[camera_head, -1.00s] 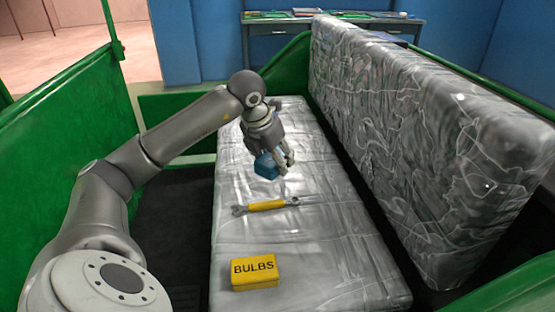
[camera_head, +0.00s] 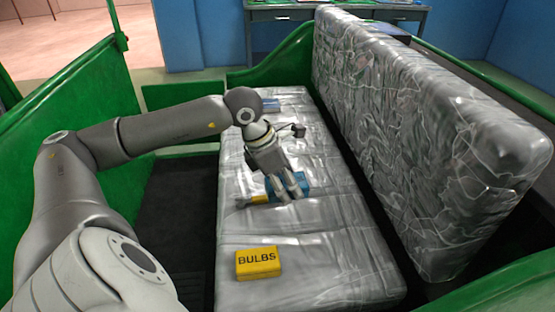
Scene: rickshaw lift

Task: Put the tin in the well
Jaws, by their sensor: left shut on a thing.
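My left gripper (camera_head: 287,192) is over the middle of the silvery plastic-wrapped seat (camera_head: 330,245), fingers pointing down. It is shut on a blue box-like thing (camera_head: 301,181), partly hidden by the fingers; whether it is the tin, I cannot tell. A yellow box marked BULBS (camera_head: 258,262) lies on the near end of the seat, clear of the gripper. The dark floor well (camera_head: 180,215) runs along the left side of the seat, partly hidden by my left arm. My right gripper is not in view.
A yellow-handled wrench (camera_head: 258,199) lies under the gripper, partly hidden. A flat blue thing (camera_head: 271,105) lies at the seat's far end. The wrapped backrest (camera_head: 420,150) stands along the right. Green side panels (camera_head: 75,130) enclose the left. A desk (camera_head: 290,15) stands behind.

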